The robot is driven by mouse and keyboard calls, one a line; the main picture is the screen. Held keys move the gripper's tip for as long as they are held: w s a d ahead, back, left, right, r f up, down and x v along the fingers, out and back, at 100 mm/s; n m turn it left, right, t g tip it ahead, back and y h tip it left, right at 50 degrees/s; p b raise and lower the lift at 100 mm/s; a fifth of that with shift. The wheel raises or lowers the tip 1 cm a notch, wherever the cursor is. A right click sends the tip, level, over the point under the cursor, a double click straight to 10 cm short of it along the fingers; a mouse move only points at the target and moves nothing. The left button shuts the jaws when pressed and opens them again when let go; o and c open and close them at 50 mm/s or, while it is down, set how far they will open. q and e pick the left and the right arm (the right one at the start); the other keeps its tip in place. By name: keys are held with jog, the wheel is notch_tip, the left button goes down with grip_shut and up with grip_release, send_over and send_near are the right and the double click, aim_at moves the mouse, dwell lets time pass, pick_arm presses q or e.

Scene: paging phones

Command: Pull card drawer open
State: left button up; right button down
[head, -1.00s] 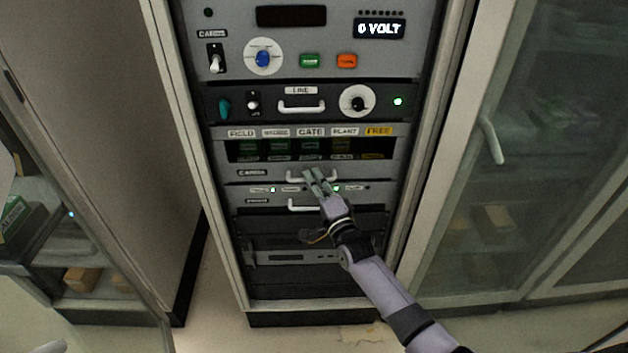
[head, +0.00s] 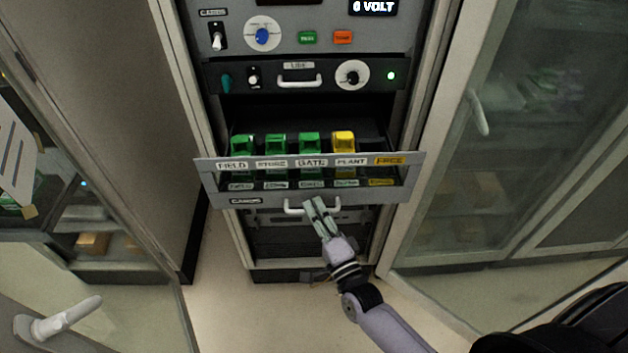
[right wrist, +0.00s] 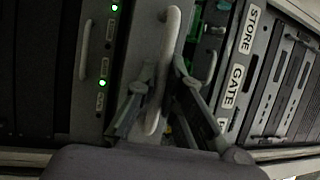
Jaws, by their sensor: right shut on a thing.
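The card drawer (head: 220,197) stands well out of the rack in the head view. Its slots are labelled FIELD, STORE, GATE, PLANT and FREE. Three green cards and a yellow card (head: 343,141) stand in it; the FREE slot shows no card. My right gripper (head: 314,205) is shut on the drawer's white handle (head: 292,211), near the handle's right part. In the right wrist view the handle (right wrist: 172,45) runs between the fingers (right wrist: 160,95). My left gripper is not in view.
Above the drawer is a black LINE panel (head: 300,66) with its own handle and knob. Glass-door cabinets (head: 540,150) flank the rack on the right and left. A white door handle (head: 60,318) is at lower left. The floor before the rack is clear.

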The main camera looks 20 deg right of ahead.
jog(key=s+a, duration=0.2)
jog(key=s, duration=0.5)
jog(key=shift+p, duration=0.45)
jog(key=shift+s, duration=0.1)
jog(key=c, duration=1.7)
grip_release()
jog(key=v, duration=1.2)
jog(key=shift+f, duration=0.1)
